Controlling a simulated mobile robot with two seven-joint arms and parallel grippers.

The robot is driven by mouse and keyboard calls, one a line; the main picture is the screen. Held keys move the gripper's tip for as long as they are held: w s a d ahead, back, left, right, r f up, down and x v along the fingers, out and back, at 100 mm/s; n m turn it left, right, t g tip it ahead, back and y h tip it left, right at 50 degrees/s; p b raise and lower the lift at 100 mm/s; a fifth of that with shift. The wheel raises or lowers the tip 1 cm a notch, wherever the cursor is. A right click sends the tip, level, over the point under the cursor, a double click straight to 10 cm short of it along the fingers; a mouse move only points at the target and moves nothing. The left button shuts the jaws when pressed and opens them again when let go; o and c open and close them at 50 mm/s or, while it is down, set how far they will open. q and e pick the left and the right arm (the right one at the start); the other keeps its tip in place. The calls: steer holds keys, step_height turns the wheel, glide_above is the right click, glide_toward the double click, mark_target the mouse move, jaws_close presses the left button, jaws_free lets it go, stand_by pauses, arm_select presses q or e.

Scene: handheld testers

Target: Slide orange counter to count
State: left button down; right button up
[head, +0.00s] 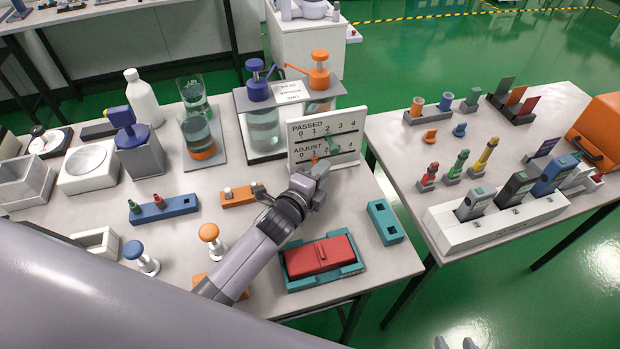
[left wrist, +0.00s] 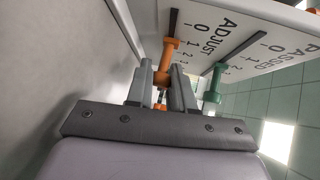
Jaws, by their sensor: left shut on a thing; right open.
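The white board (head: 350,125) stands upright with two rows of numbers, PASSED above and ADJUST below. The orange counter (head: 314,160) is on the lower, ADJUST row, towards its low-number end; I cannot tell exactly which number it marks. My left gripper (head: 318,168) is at the board, shut on the orange counter, which shows between its fingers in the left wrist view (left wrist: 166,62). The green counter (head: 333,146) is on the PASSED row, just right of the left gripper. My right gripper (head: 456,343) barely shows at the bottom edge, open and away from the board.
Pump bottles in a grey stand (head: 264,128) are behind the board. A red block on a teal tray (head: 350,268) and a teal box (head: 385,222) lie in front. Another table (head: 398,150) with testers stands to the right, across a gap.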

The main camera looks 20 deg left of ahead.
arm_select(q)
steer(key=c, duration=1)
jaws_free()
steer(key=shift+s, duration=0.1)
steer(key=p+v, duration=0.1)
steer(key=v, duration=0.5)
steer(key=shift+s+a+r, duration=0.1)
steer(key=shift+s, duration=0.35)
